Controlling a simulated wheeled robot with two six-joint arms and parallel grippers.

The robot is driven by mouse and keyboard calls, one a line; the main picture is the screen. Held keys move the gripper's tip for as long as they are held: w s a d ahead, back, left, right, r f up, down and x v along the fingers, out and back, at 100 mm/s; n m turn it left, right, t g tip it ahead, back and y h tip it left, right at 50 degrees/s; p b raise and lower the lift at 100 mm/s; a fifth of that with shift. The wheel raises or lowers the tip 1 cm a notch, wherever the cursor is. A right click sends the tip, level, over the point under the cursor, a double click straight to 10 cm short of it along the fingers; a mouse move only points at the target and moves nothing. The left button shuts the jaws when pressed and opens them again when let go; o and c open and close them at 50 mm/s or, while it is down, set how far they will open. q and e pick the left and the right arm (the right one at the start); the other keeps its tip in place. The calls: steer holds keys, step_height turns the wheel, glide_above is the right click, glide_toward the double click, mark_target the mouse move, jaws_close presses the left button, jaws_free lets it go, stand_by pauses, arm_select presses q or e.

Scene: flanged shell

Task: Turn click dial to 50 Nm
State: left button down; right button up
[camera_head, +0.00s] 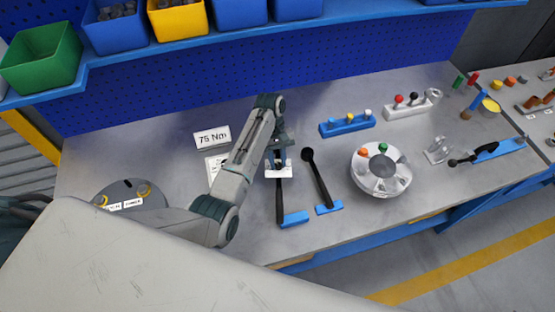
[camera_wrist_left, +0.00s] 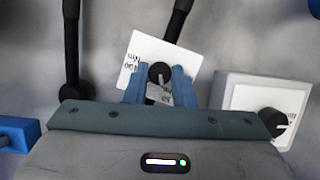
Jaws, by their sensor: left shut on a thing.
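The click dial is a black knob (camera_wrist_left: 160,73) on a white plate (camera_wrist_left: 142,52) printed with "100 Nm" and other partly hidden marks. The plate also shows in the head view (camera_head: 279,173), at the top of a black-handled tool (camera_head: 280,205). My left gripper (camera_head: 278,160) comes down on it from above. In the left wrist view its two blue fingers are shut on the knob, one on each side. The knob's exact pointer setting is too small to read. My right gripper is not in view.
A second black-handled tool (camera_head: 318,180) lies just right. A "75 Nm" sign (camera_head: 212,137) stands behind left, with another sign partly hidden by my arm. A round flanged shell (camera_head: 379,171) is at the right. A second knob (camera_wrist_left: 275,122) on a white box shows in the wrist view.

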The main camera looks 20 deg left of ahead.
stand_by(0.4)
arm_select(q)
steer(key=c, duration=1.2)
jaws_free()
